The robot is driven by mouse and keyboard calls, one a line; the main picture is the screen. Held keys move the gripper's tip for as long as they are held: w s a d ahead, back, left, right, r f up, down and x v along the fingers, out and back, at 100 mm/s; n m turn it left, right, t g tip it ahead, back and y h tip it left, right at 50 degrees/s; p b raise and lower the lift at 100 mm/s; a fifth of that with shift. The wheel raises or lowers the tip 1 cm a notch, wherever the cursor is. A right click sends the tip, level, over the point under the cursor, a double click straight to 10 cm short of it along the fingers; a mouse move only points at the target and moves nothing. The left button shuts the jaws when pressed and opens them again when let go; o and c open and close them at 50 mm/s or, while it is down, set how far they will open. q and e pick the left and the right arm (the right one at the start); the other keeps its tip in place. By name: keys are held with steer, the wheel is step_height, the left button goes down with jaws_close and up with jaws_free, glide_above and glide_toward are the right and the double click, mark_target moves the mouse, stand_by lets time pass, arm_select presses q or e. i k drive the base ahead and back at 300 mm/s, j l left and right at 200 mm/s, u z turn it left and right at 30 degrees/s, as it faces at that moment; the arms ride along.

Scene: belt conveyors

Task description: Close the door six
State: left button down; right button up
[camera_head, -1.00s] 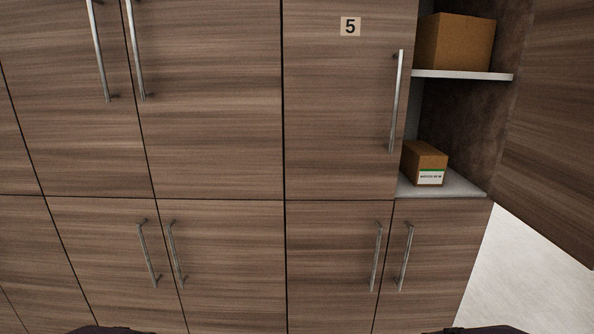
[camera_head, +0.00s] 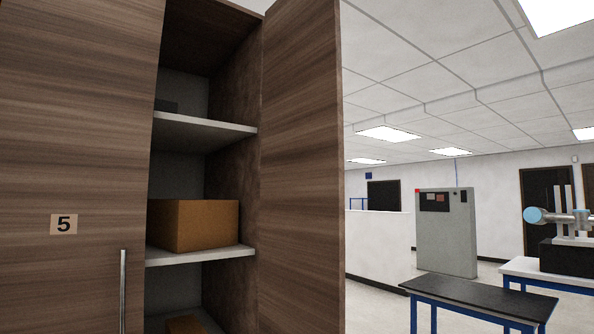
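A tall wooden cabinet door (camera_head: 302,170) stands open to the right of door 5 (camera_head: 62,150). Its number is not visible. Behind it the compartment shows light shelves (camera_head: 195,128) with a large brown cardboard box (camera_head: 192,225) on the middle one. Part of a smaller brown box (camera_head: 186,325) shows at the bottom edge. Door 5 is shut and has a vertical metal handle (camera_head: 123,290). Neither of my grippers is in view.
Right of the open door is a room with a black-topped blue-legged table (camera_head: 478,298), a grey control cabinet (camera_head: 446,233), a low white wall (camera_head: 380,245) and a robot arm (camera_head: 560,217) on another table. Some floor shows between them.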

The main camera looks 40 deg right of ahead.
mark_target(302, 280)
steer(key=l+u, duration=0.1)
steer(key=l, duration=0.6)
steer(key=l+u, duration=0.1)
steer(key=l, duration=0.6)
steer(key=k+l+u, duration=0.1)
steer(key=l, duration=0.55)
steer(key=k+l+u, duration=0.1)
steer(key=l, duration=0.6)
